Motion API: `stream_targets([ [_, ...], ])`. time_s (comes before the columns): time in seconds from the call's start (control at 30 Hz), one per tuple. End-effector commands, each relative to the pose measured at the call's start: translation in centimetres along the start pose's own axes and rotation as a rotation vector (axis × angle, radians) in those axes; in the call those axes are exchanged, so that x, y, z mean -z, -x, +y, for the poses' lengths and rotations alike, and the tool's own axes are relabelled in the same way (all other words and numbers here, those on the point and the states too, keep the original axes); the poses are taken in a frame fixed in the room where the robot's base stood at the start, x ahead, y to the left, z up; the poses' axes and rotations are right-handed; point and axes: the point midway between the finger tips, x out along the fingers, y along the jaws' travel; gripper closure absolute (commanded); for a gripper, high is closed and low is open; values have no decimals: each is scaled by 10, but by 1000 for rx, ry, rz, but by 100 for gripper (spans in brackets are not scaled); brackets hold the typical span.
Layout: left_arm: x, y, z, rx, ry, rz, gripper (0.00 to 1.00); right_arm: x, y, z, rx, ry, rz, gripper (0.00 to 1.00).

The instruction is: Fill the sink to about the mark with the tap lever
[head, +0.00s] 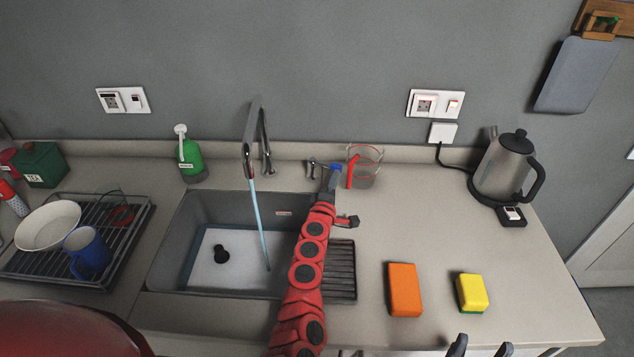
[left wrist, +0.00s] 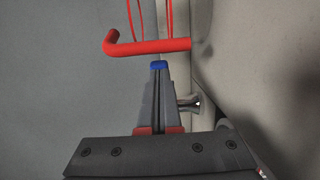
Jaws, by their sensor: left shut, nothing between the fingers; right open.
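In the head view, a pale blue stream (head: 260,220) runs from the chrome tap (head: 249,140) into the grey sink (head: 165,250). Water (head: 200,262) appears to cover the sink floor, around a black plug-like piece (head: 221,254). A small pale label (head: 284,213) is on the sink's back wall; its print is unreadable. My left gripper (head: 335,172) is shut and empty, beside a small chrome fitting (head: 312,168), possibly the lever. That fitting also shows right of the fingers (left wrist: 159,95) in the wrist view (left wrist: 190,103); contact is unclear. My right gripper (head: 481,347) is open at the bottom edge.
A clear jug (head: 366,172) with a red handle (left wrist: 150,46) stands just beyond my left gripper. An orange block (head: 404,290) and yellow sponge (head: 472,292) lie right. A kettle (head: 503,172) stands far right, a dish rack (head: 128,240) left. Open counter lies between.

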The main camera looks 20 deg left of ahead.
Motion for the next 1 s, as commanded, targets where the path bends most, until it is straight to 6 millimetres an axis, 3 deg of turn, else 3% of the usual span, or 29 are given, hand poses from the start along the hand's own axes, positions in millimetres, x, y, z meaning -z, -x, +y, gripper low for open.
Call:
stream_targets([
  [0.17, 0, 17, 1, 0, 4, 4, 100, 1, -4, 0, 0, 0, 0, 36],
  [0.8, -1, 132, -3, 2, 1, 2, 100, -2, 9, 0, 0, 0, 0, 36],
  [1.0, -1, 160, -2, 2, 2, -1, 100, -2, 13, -1, 0, 0, 0, 36],
])
